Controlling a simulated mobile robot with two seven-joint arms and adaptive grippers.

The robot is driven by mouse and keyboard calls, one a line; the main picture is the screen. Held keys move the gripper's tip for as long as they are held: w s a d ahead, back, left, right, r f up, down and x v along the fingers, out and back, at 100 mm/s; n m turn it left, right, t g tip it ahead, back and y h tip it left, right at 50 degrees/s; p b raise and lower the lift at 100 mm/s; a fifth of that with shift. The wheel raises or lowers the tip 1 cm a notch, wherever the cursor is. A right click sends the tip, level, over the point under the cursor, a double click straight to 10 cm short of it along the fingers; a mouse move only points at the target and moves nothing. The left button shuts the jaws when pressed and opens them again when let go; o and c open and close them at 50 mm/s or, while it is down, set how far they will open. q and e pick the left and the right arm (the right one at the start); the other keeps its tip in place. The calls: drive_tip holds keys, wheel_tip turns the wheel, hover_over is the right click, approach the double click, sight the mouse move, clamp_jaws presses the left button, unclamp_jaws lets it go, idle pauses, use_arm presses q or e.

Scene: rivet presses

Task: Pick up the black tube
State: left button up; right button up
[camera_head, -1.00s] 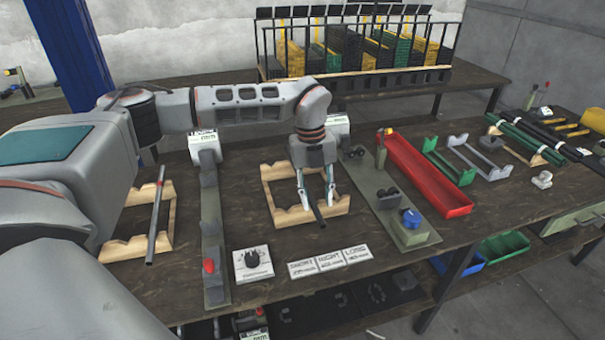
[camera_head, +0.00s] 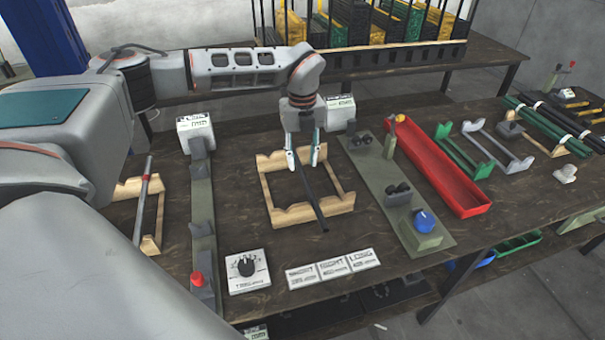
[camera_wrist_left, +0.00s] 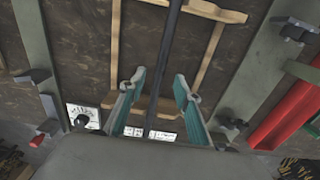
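The black tube (camera_head: 314,203) lies across a wooden cradle frame (camera_head: 284,216) in the middle of the table in the head view, its near end past the front rail. My left gripper (camera_head: 304,159) is over the far part of the frame, pointing down, with its fingers apart. In the left wrist view the black tube (camera_wrist_left: 171,35) runs between the spread fingertips of my left gripper (camera_wrist_left: 160,80), with a gap on both sides. Whether the fingers are level with the tube or above it is hard to tell. My right gripper is not in view.
A grey tube (camera_head: 143,200) lies on another wooden frame at left. A green press base (camera_head: 380,190) with a blue knob stands right of the cradle, then a red tray (camera_head: 434,170). A dial box (camera_head: 246,271) and label plates (camera_head: 333,268) lie in front. Long tubes rest at far right.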

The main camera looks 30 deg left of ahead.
sight(302, 172)
use_arm(q)
wheel_tip(302, 172, down, 4)
drive_tip(key=shift+w+a, duration=0.1)
drive_tip(key=shift+c, duration=1.2)
clamp_jaws()
drive_tip(key=shift+r, duration=0.1)
